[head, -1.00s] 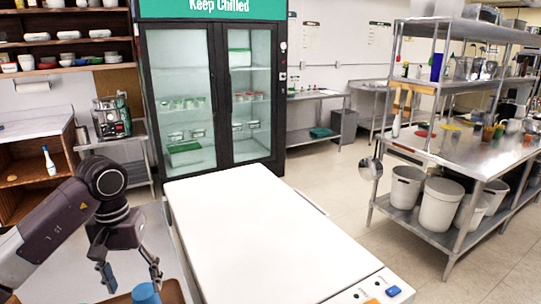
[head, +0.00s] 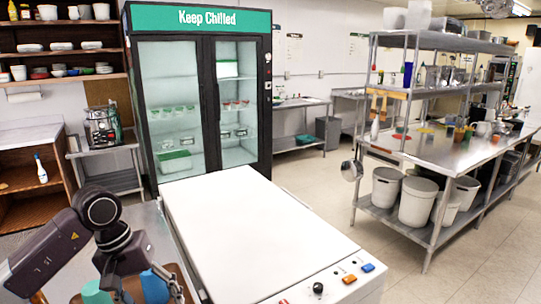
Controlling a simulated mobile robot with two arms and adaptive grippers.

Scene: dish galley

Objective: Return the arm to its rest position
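My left arm comes in from the lower left. Its dark gripper (head: 143,287) points down at the bottom edge of the head view, with its fingers spread apart. A blue cup (head: 154,287) shows between and behind the fingers, and a teal cup (head: 96,292) shows to their left. Both cups are cut off or partly covered, and I cannot tell whether the gripper touches either one. The cups are over a brown tray (head: 180,272), mostly hidden. My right arm and gripper are out of view.
A white-topped machine (head: 250,225) with coloured buttons stands just right of the arm. A glass-door fridge (head: 205,100) is behind it. A steel shelf unit (head: 430,160) with white bins (head: 417,200) is at the right. Open floor (head: 320,185) lies between machine and shelves.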

